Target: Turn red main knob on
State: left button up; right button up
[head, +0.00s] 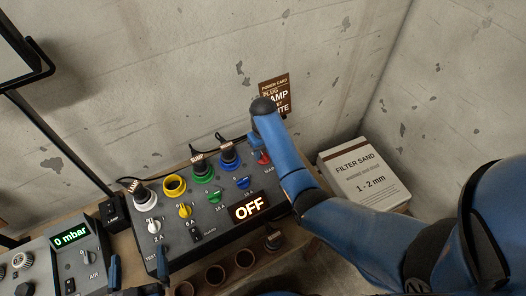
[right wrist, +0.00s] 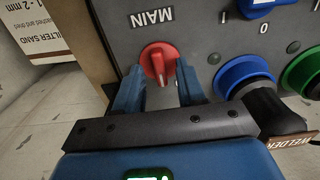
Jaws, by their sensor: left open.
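The red main knob (head: 263,158) sits at the right end of the dark panel, by the word MAIN. It also shows in the right wrist view (right wrist: 157,62), with its pointer ridge roughly upright in that picture. My right gripper (right wrist: 159,70) is open, with one blue finger on each side of the knob and gaps visible between. In the head view my right arm hides most of that gripper. The display (head: 249,207) reads OFF. My left gripper (head: 138,267) is open and empty at the bottom left, in front of the panel.
White, yellow, green and blue sockets with coloured knobs line the panel (head: 210,215); several have plugs with cables. A gauge box (head: 70,255) reading 0 mbar stands left. Round holes (head: 215,275) lie in front.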

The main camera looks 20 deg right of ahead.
jog(key=shift+f, duration=0.4)
grip_shut()
